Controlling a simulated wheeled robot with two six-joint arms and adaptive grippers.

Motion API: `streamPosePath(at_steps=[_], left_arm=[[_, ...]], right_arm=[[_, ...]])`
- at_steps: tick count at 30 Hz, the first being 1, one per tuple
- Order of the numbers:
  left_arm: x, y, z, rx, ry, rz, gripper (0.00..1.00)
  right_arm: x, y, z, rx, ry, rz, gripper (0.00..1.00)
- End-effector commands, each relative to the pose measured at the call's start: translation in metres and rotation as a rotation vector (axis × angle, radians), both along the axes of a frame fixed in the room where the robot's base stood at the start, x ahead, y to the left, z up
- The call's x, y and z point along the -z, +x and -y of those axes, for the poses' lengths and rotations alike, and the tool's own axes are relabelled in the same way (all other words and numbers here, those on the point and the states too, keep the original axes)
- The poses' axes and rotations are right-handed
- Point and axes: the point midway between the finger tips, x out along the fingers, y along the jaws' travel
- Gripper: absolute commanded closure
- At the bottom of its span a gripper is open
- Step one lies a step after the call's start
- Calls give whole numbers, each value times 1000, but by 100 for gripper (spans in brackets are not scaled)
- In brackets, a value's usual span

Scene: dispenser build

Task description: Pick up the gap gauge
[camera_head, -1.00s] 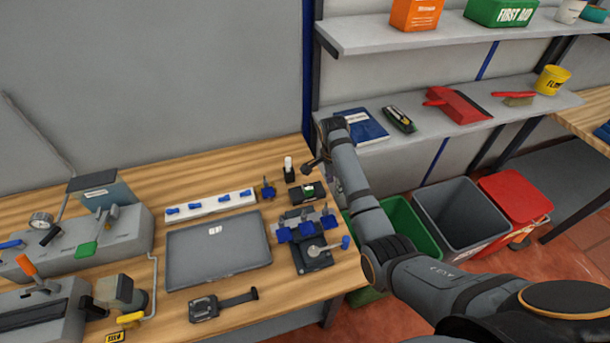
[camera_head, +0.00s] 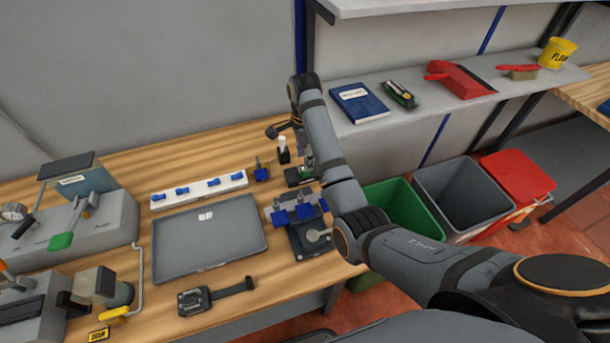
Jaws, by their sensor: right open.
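My right gripper (camera_head: 279,129) is above the back right of the wooden bench, near a small black bottle with a white top (camera_head: 284,150). It is open, with nothing seen between its fingers, which are small and dark here. I cannot tell for sure which item is the gap gauge. A dark flat tool with a squared head and long handle (camera_head: 197,301) lies at the bench's front edge. A small black item with a green part (camera_head: 293,178) stands below the gripper, partly hidden by my right arm. My left gripper is not in view.
A grey flat tray (camera_head: 210,240) lies mid-bench, behind it a white strip (camera_head: 198,190) with blue pieces. A blue-clamped fixture (camera_head: 308,242) stands at the right edge. Grey machines (camera_head: 95,225) fill the left. A shelf (camera_head: 440,108) and bins (camera_head: 462,195) are at the right.

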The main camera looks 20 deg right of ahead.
Motion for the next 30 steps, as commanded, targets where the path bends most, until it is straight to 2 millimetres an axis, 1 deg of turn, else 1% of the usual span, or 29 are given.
streamPosePath(at_steps=[1, 2, 3, 6, 9, 16, 26, 30], left_arm=[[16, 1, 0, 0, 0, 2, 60], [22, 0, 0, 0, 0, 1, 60], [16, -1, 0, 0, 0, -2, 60], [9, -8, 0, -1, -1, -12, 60], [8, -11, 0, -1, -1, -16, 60], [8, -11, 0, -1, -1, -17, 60], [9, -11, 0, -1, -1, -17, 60], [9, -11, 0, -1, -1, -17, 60]], right_arm=[[16, 1, 1, 0, -1, -1, 55], [21, 2, 2, 0, -1, -1, 55], [23, 3, 3, 0, -1, -5, 55], [35, 4, 3, 0, -1, -6, 55], [45, 4, 3, 0, 0, -3, 55], [48, 5, 3, 0, 0, -2, 55], [47, 5, 3, 0, 0, -2, 100], [47, 5, 3, 0, 0, -1, 100]])
